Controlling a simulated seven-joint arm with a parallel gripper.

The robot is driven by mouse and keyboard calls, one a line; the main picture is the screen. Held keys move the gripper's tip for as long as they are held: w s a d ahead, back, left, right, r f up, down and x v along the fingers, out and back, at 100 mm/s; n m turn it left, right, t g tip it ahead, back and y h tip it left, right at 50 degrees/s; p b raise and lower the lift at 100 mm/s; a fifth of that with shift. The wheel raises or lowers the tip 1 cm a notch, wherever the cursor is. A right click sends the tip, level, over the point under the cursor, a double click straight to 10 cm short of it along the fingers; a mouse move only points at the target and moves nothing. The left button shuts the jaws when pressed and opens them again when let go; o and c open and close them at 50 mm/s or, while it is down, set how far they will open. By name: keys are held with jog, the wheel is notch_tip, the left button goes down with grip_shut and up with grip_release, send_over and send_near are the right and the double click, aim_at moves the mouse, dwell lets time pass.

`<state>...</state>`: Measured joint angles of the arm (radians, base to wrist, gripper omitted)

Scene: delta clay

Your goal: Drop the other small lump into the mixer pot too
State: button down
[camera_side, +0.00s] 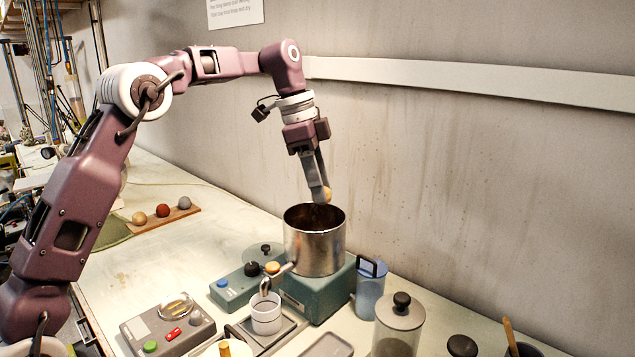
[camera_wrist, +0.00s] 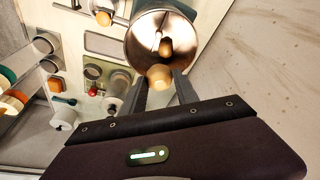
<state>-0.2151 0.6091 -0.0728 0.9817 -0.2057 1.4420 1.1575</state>
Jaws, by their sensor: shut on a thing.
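A small tan lump (camera_side: 327,195) is held between the fingertips of my gripper (camera_side: 319,190), just above the mouth of the steel mixer pot (camera_side: 315,250). In the wrist view the lump (camera_wrist: 159,77) sits between the two fingers of my gripper (camera_wrist: 160,88), at the near rim of the open pot (camera_wrist: 133,48). A brown rounded shape (camera_wrist: 165,47) shows inside the pot; I cannot tell whether it is a lump or part of the mixer. The pot stands upright on the teal mixer base (camera_side: 325,295).
A white cup (camera_side: 267,316) on a scale, a blue pitcher (camera_side: 369,288) and a lidded clear jar (camera_side: 399,328) crowd the pot's front. A grey button box (camera_side: 167,331) sits front left. A wooden board (camera_side: 182,219) bears three balls further back. The wall is close behind.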

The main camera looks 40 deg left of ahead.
jog(key=shift+f, duration=2.1)
jog(key=c, duration=0.8)
grip_release()
jog(key=shift+c, duration=0.2)
jog(key=v, duration=0.7)
jog(key=shift+s+r, duration=0.1)
